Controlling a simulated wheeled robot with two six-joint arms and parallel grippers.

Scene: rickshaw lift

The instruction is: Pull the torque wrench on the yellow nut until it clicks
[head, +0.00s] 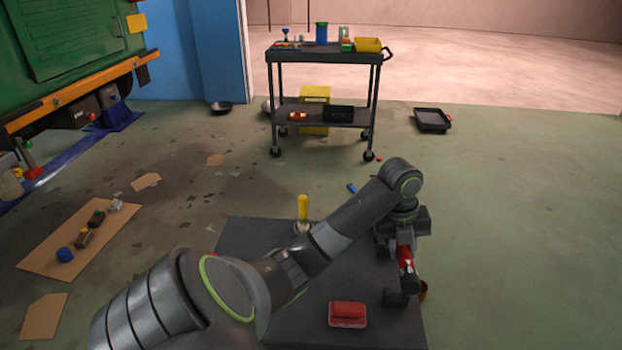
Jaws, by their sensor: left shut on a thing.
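My left arm reaches across from the lower left, and its gripper (398,275) points down at the right edge of a dark grey mat. The gripper is shut on a red and dark bar, which looks like the torque wrench (406,258). Most of the wrench is hidden by the gripper and wrist. A small orange-yellow piece (424,290) shows just right of the gripper; I cannot tell if it is the yellow nut, or whether the wrench sits on it. My right gripper is not in view.
Cardboard (45,262) with small parts lies left, near the green vehicle (75,45). Floor at right is clear.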

